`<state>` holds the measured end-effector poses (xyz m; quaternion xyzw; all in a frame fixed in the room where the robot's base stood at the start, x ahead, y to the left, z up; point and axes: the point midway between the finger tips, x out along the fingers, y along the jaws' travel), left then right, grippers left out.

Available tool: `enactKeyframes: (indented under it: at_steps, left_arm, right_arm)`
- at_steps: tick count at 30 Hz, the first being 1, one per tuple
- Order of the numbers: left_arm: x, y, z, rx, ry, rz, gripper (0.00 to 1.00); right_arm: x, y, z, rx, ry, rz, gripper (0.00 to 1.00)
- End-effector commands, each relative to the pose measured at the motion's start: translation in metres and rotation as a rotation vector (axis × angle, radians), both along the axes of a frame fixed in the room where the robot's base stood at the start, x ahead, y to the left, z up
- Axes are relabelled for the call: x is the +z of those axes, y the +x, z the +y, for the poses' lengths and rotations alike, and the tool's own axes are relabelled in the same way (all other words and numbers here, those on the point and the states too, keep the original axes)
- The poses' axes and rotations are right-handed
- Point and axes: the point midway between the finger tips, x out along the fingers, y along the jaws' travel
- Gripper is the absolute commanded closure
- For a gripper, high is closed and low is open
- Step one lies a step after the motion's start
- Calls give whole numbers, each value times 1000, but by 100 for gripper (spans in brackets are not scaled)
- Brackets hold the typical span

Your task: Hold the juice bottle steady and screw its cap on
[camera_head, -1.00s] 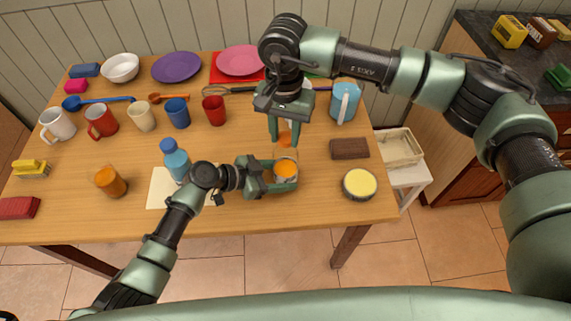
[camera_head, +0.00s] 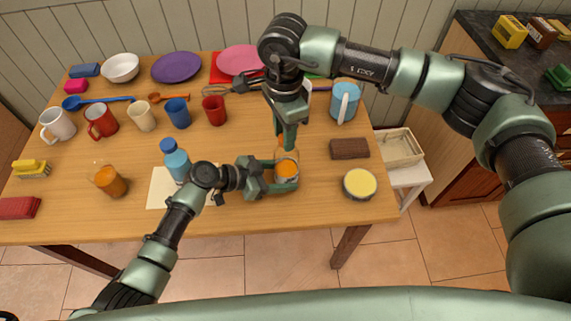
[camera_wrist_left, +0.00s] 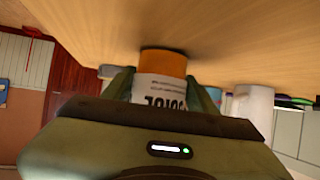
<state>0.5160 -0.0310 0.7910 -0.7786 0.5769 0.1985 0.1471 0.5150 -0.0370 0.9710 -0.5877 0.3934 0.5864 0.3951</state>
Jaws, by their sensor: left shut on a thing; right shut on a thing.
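The juice bottle (camera_head: 287,179) is upright near the table's front right, with orange showing at its top. My left gripper (camera_head: 286,181) is shut around it. In the left wrist view, the bottle (camera_wrist_left: 160,89) sits between the fingers, its white label and an orange part showing. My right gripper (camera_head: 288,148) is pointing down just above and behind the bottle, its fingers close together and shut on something. The cap is not clearly visible now; the fingers hide what they hold. I cannot tell whether it touches the bottle's mouth.
A blue bottle (camera_head: 176,163) stands left of my left wrist, by a paper sheet (camera_head: 158,190). A brown block (camera_head: 349,149) and a yellow-topped round tin (camera_head: 359,184) lie to the right. A red cup (camera_head: 214,110) and blue pitcher (camera_head: 344,101) stand behind.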

Motion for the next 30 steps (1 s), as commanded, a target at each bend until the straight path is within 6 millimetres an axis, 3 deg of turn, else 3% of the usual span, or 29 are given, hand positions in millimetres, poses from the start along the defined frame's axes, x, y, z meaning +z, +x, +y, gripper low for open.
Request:
enactKeyframes:
  at_steps: [21, 29, 30]
  left_arm:
    - [-1, 5, 6, 19, 3, 2, 100]
    - [-1, 5, 6, 20, 4, 2, 100]
    - [-1, 5, 6, 20, 4, 2, 100]
  right_arm:
    - [-2, -3, -2, -740, -12, 11, 100]
    - [-2, -4, -2, -798, -12, 12, 100]
    - [-2, -4, -2, -797, -12, 12, 66]
